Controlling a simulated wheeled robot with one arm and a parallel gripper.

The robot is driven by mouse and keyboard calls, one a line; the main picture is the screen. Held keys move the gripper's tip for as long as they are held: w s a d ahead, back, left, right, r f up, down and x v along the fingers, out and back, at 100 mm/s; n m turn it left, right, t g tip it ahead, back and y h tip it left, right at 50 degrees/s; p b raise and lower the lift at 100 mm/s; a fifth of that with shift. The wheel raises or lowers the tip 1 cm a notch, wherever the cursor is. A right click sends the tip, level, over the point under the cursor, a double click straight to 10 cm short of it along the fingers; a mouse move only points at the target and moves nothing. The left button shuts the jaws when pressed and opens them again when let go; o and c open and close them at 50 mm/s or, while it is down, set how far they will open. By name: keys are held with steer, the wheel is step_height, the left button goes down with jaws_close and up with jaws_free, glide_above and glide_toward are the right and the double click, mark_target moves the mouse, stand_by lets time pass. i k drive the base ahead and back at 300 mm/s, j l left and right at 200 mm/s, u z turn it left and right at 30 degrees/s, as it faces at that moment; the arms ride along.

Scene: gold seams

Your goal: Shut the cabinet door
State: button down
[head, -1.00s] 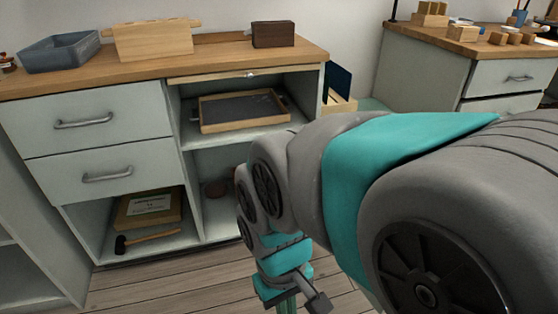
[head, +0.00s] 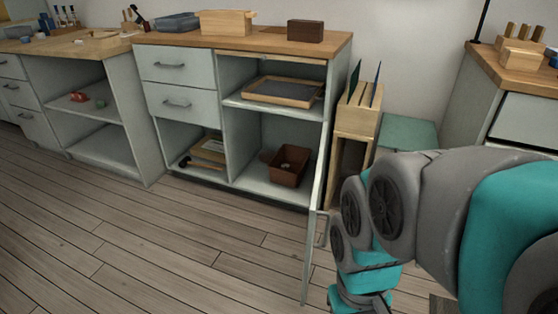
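The cabinet (head: 226,130) stands against the wall under a wooden top. Its pale door (head: 316,225) is wide open at the right side, sticking out towards me and seen almost edge-on. A handle (head: 325,230) shows on the door's right-hand face, beside my arm. The right bay is open to view, with a tray on its shelf and a brown box (head: 289,165) below. My arm comes in from the right and reaches down just right of the door. My gripper is below the picture's bottom edge, so its fingers are hidden. I cannot tell whether the arm touches the door.
A wooden rack (head: 357,120) with dark panels stands right of the cabinet, beside a low green box (head: 408,135). Another workbench (head: 510,75) is at the right. An open shelf unit (head: 110,135) stands left. The plank floor (head: 190,245) in front is clear.

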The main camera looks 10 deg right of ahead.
mark_target(313, 212)
steer(key=i+l+u, duration=0.15)
steer(key=l, duration=0.3)
steer(key=i+l+u, duration=0.15)
steer(key=l, duration=0.3)
steer(key=i+l+u, duration=0.2)
steer(key=i+l, duration=0.15)
steer(key=k+j+z, duration=0.15)
steer(key=k+j, duration=0.25)
steer(key=k, duration=0.15)
steer(key=k+j+z, duration=0.15)
steer(key=k+j, duration=0.2)
steer(key=k, duration=0.15)
